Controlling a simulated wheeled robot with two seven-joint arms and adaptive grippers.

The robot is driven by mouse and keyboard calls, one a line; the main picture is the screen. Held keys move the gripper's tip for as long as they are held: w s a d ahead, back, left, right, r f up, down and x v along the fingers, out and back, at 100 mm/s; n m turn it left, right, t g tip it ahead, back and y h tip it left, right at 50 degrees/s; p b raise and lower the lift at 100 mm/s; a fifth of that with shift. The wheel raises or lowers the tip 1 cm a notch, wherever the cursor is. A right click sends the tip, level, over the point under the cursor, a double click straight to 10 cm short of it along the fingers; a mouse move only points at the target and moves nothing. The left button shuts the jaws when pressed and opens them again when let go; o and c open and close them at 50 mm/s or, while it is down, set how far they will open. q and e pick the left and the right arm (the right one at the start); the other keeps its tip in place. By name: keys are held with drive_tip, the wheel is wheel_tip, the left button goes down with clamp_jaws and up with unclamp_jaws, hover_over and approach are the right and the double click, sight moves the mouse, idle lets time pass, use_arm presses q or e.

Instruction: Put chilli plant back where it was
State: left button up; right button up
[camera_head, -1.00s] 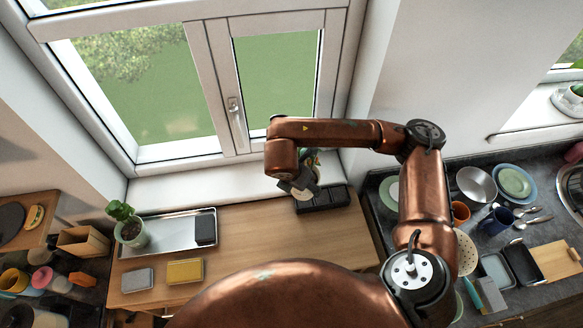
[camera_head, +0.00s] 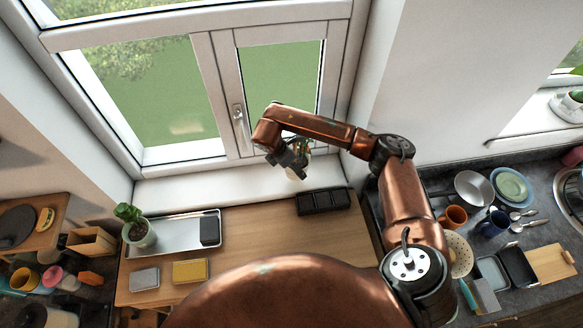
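My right gripper (camera_head: 292,162) is raised above the back of the wooden counter, in front of the window. A small thing with green and pale parts (camera_head: 303,147) shows at its fingers and moves with it. It looks like the chilli plant, mostly hidden by the gripper, and appears held clear of the counter. Another leafy plant in a pale green pot (camera_head: 138,232) stands at the left end of the metal tray. My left gripper is not in view.
A black divided box (camera_head: 324,201) stands at the back of the wooden counter (camera_head: 255,228). The metal tray (camera_head: 178,232) holds a dark block. A grey and a yellow box lie in front. The white windowsill (camera_head: 225,184) is clear. Dishes crowd the right counter.

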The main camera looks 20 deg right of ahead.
drive_tip(key=shift+w+d+f, duration=0.15)
drive_tip(key=shift+w+f, duration=0.75)
drive_tip(key=shift+f, duration=0.2)
wheel_tip(320, 180, down, 2)
drive_tip(key=shift+f+p, duration=0.2)
drive_tip(key=shift+p, duration=0.35)
drive_tip(key=shift+f, duration=0.25)
drive_tip(key=o, duration=1.5)
drive_tip(key=shift+o, duration=0.2)
drive_tip(key=b+v, duration=0.3)
drive_tip(key=v, duration=0.9)
drive_tip(key=shift+b, duration=0.35)
